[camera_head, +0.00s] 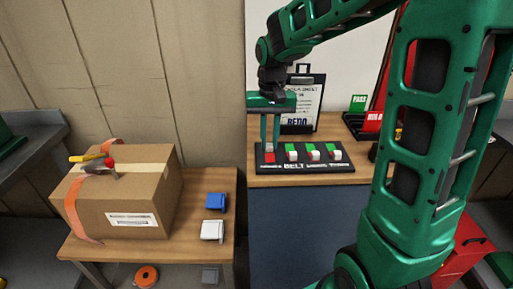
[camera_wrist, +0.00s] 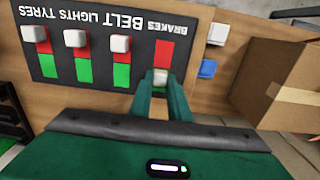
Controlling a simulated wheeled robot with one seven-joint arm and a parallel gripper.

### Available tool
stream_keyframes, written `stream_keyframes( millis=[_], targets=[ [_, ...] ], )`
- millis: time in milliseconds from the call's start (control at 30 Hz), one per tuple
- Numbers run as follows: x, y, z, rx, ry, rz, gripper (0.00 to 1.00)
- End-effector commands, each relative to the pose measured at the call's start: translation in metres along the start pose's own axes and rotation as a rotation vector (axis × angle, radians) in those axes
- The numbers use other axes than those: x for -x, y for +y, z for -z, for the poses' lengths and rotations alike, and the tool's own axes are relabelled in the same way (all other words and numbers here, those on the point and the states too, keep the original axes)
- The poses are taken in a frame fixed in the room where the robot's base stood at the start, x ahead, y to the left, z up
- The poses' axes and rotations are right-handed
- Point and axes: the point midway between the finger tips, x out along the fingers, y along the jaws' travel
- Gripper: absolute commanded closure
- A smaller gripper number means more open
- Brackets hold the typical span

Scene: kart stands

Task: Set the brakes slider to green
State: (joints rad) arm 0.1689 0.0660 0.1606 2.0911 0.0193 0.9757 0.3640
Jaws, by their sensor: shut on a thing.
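The dark slider panel (camera_wrist: 100,90) lies on the table, its labels upside down in the wrist view. The brakes slider's white knob (camera_wrist: 160,77) is between the two fingers of my gripper (camera_wrist: 161,88), which is shut on it. The knob is at the green end of its track; the red part (camera_wrist: 163,52) is bare and no green shows there. In the head view my gripper (camera_head: 270,146) reaches down at the panel's left end (camera_head: 262,168). The belt knob (camera_wrist: 119,42), lights knob (camera_wrist: 75,38) and tyres knob (camera_wrist: 33,33) sit at their red ends, green showing.
A clipboard (camera_head: 305,97) stands behind the panel, with a green PASS card (camera_head: 358,103) and a red card (camera_head: 373,122) to the right. A cardboard box (camera_head: 125,200) stands on the left table, beside a blue item (camera_head: 216,203) and a white item (camera_head: 212,230).

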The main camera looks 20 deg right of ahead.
Motion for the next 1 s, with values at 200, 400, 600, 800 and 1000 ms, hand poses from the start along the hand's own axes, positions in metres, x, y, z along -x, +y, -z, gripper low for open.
stream_keyframes(
  millis=[200,400,600,800,1000],
  targets=[
    [0.001,0.002,0.006,0.000,0.007,0.004,1.00],
    [0.002,0.002,0.007,-0.002,0.009,0.005,0.64],
    [0.001,0.004,0.006,-0.004,0.006,0.003,0.64],
    [0.007,0.004,0.006,-0.005,0.005,0.002,0.64],
    [0.038,0.004,0.007,-0.005,0.008,0.003,0.64]
  ],
)
